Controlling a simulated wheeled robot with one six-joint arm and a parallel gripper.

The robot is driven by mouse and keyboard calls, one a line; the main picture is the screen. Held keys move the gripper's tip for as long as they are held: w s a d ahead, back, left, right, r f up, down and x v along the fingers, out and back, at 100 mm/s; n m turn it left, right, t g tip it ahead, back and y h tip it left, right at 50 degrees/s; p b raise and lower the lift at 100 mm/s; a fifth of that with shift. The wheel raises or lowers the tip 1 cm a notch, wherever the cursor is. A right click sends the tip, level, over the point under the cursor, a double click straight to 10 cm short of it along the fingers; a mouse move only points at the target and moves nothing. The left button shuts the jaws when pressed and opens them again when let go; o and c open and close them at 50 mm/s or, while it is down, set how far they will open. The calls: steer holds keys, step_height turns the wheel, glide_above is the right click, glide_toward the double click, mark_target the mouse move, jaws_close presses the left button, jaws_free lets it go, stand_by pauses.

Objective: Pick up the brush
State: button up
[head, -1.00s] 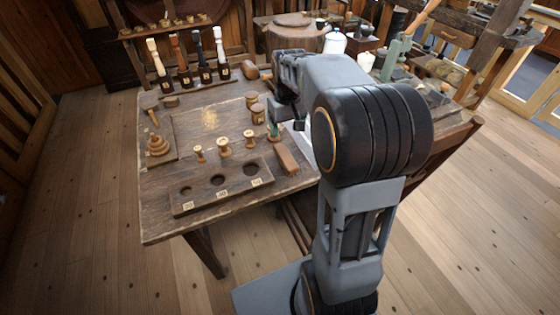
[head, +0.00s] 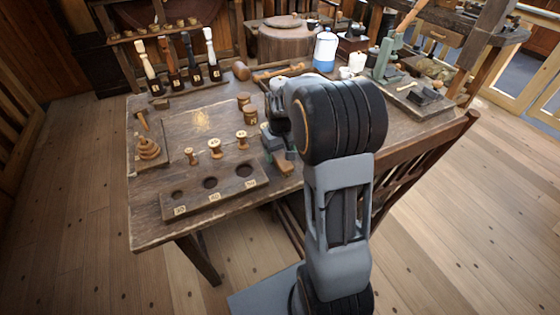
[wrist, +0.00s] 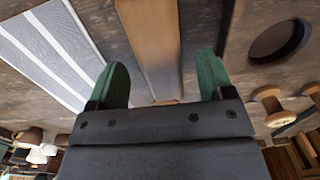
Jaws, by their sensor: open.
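The brush (head: 285,168) is a long brown wooden piece lying on the bench near its front edge, right of the holed board. My gripper (head: 274,146) is low over its far end, and partly hides it. In the wrist view the brush (wrist: 152,40) runs between the two green fingertips of my gripper (wrist: 163,82), with a visible gap on each side. My gripper is open. The end of the brush nearest the palm is hidden by it, and no bristles can be made out.
A board with three round holes (head: 236,188) lies left of the brush. Several spools (head: 215,147) stand behind it. Dark-based brushes or tools (head: 190,60) stand at the back left. A chair (head: 425,165) stands at the right.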

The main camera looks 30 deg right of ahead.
steer(key=shift+f, duration=1.1)
steer(key=c, duration=1)
steer(key=shift+c, duration=0.2)
steer(key=shift+r, duration=0.1)
